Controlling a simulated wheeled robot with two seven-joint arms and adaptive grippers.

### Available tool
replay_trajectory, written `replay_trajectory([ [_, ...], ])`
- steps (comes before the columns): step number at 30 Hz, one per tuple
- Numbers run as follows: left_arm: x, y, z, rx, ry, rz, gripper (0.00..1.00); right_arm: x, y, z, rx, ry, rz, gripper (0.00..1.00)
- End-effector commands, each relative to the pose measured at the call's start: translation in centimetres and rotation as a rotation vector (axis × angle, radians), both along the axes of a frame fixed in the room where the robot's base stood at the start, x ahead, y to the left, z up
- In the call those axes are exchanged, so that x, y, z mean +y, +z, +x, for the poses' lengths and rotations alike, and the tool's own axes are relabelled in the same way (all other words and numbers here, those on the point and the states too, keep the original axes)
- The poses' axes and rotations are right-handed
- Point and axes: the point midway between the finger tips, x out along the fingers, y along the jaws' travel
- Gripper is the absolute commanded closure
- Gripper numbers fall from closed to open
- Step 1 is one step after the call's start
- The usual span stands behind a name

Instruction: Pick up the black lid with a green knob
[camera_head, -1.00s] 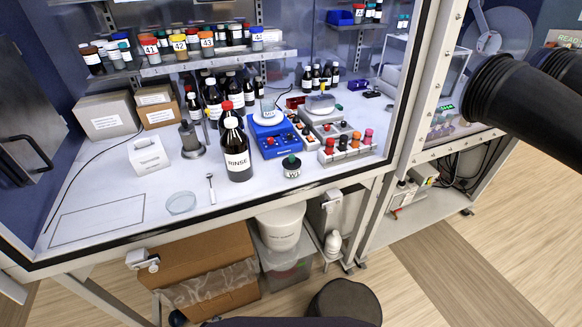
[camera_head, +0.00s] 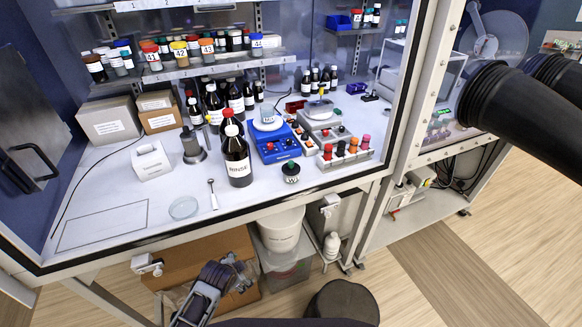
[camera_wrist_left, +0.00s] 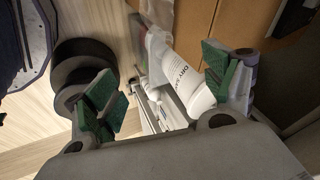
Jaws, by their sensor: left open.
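The black lid with a green knob (camera_head: 291,172) sits on the white worktop, right of the large RINSE bottle (camera_head: 237,160) and in front of the blue device. My left gripper (camera_head: 228,270) is low in the head view, below the worktop's front edge and in front of the cardboard box, well apart from the lid. In the left wrist view my left gripper (camera_wrist_left: 165,88) has its green-padded fingers spread with nothing between them; the lid is not in that view. My right gripper is not in view.
A blue stirrer (camera_head: 275,150) and a rack of colored-cap vials (camera_head: 346,154) stand near the lid. A glass dish (camera_head: 184,208) and spatula (camera_head: 212,194) lie to the left. The worktop's dark front edge (camera_head: 200,231) lies between gripper and lid. A white bin (camera_head: 279,232) stands below.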

Motion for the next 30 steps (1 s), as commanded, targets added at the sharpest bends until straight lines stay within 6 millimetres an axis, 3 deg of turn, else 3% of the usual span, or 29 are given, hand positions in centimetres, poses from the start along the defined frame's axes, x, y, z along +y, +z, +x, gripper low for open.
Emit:
replay_trajectory([
  [1, -0.3, 1.8, 0.2, -0.012, -0.016, 0.005, 0.16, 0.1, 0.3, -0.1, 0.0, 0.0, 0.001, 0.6],
  [9, -1.6, 10.3, 0.4, -0.068, -0.098, 0.033, 0.16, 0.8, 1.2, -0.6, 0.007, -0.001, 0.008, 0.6],
  [18, -2.8, 18.2, -0.2, -0.13, -0.2, 0.076, 0.16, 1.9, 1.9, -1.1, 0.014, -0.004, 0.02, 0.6],
  [21, -3.3, 20.6, 0.0, -0.165, -0.269, 0.114, 0.16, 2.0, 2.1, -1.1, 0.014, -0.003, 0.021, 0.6],
  [30, -5.2, 24.0, 1.8, -0.267, -0.502, 0.264, 0.16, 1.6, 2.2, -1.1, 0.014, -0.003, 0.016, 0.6],
])
